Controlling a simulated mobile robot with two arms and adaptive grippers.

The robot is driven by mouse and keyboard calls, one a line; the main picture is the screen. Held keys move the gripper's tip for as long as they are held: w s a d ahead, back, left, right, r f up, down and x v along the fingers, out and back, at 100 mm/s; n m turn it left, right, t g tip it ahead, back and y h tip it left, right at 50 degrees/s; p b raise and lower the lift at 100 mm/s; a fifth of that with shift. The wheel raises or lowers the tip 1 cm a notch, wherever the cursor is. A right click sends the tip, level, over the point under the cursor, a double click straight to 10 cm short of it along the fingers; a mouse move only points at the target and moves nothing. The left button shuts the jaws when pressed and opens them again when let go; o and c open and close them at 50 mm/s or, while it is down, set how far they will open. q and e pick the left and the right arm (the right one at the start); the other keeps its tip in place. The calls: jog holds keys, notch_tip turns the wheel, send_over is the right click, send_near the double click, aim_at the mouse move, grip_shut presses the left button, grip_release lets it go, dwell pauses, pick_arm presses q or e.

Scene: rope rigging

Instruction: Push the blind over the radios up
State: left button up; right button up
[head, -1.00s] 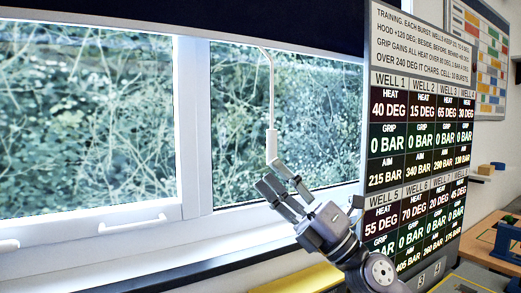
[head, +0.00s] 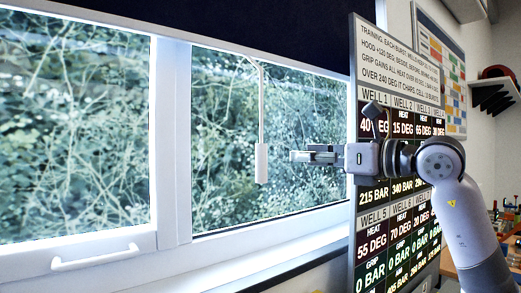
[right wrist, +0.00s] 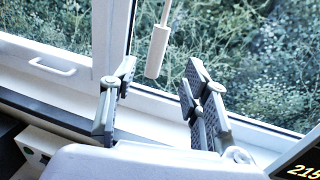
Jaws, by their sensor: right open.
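The blind (head: 230,25) is a dark navy sheet across the top of the window, with its lower edge slanting down to the right. A thin pale rod hangs from it and ends in a white handle (head: 261,163). My right gripper (head: 300,155) is level, pointing left, just right of the handle with a gap between. In the right wrist view the fingers are spread, and the handle (right wrist: 157,50) shows beyond and between the fingertips, not held. My left gripper is out of view. No radios can be made out.
A tall board (head: 375,90) of well figures stands close behind my right gripper. The white window frame (head: 177,140) and sill run along the left, with a white window handle (head: 95,259). A wall shelf (head: 494,95) is at the far right.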

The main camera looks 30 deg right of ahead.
aim_at(266, 154)
jog(key=p+x, duration=0.4)
jog(key=x, duration=0.8)
jog(key=shift+w+a+f, duration=0.1)
jog(key=shift+w+a, duration=0.1)
jog(key=shift+w, duration=0.4)
jog(key=shift+c, duration=0.5)
grip_shut()
